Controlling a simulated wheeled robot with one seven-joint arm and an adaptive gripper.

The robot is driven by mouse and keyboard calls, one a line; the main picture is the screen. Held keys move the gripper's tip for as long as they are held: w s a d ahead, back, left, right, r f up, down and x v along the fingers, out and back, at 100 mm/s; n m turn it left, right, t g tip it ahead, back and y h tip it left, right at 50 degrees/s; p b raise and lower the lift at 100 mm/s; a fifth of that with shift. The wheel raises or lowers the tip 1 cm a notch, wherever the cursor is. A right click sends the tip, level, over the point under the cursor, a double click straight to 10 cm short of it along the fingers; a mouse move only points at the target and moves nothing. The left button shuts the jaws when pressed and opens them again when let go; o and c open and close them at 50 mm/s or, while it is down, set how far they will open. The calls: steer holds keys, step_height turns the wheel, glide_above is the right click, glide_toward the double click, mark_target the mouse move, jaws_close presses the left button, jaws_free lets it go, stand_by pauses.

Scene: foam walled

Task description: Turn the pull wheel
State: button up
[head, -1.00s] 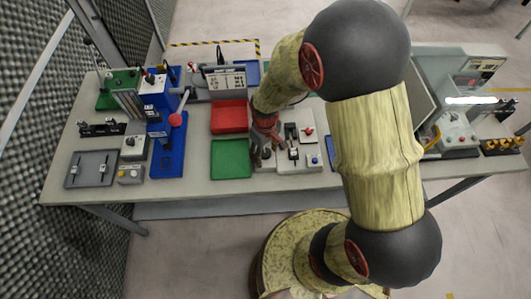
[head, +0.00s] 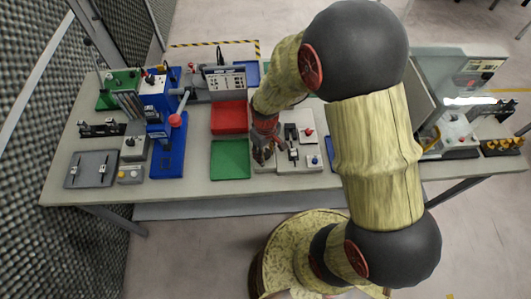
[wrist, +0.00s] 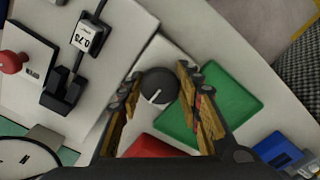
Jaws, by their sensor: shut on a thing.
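A round black wheel with a white pointer line (wrist: 158,90) sits on a pale panel in the middle of the wrist view. I take it to be the pull wheel. My gripper (wrist: 160,75) has one finger on each side of the wheel and is shut on it. In the head view my gripper (head: 263,157) points down at the pale fixture (head: 296,166), just right of the green tray. There the gripper hides the wheel. Whether the wheel is pulled out cannot be told.
The green tray (head: 230,160) and red tray (head: 229,117) lie left of my gripper. A black clamp labelled 0.75 (wrist: 62,92) and a red button (wrist: 12,62) are on the fixture. A blue press (head: 168,158) stands further left. The table's front edge is close.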

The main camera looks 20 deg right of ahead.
steer(key=shift+c, duration=0.6)
steer(key=shift+m, duration=0.3)
steer(key=m+p, duration=0.1)
steer(key=m, duration=0.2)
steer(key=shift+a+m, duration=0.1)
steer(key=shift+m, duration=0.2)
steer(key=m, duration=0.5)
steer(key=shift+a+p, duration=0.1)
steer(key=shift+p, duration=0.3)
steer(key=m, duration=0.5)
steer(key=shift+w+a+m+p, duration=0.15)
steer(key=shift+m+p, duration=0.35)
steer(key=shift+m, duration=1.8)
steer(key=o, duration=1.2)
